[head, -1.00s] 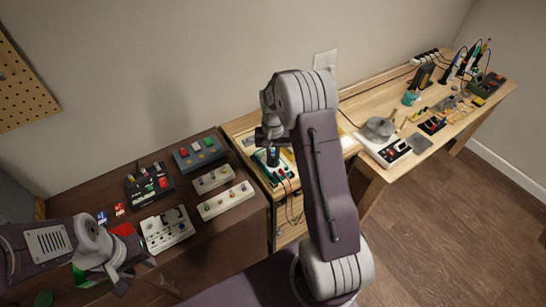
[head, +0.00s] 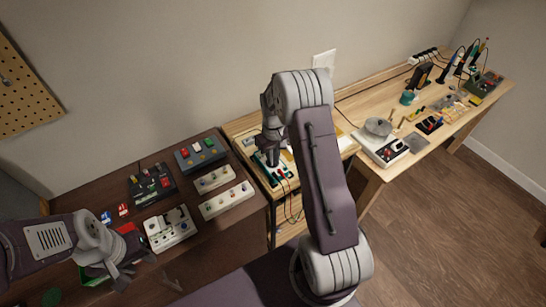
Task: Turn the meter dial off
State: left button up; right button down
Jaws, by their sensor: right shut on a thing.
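The green meter (head: 284,174) lies on the wooden bench at the middle, with red and dark leads at its near right end. My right gripper (head: 273,164) points down over the meter and is shut at its dial. The gripper covers the dial, so its setting cannot be read. My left gripper (head: 136,272) is at the lower left, open and empty, in front of the dark cabinet and far from the meter.
My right arm hides part of the bench. A longer bench (head: 355,105) at right holds a soldering station and tools.

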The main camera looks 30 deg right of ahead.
dwell(0.4)
jog(key=c, duration=1.5)
grip_release()
notch_tip(320, 180, up, 9)
jog(key=shift+r+b, duration=0.1)
jog(key=shift+b, duration=0.3)
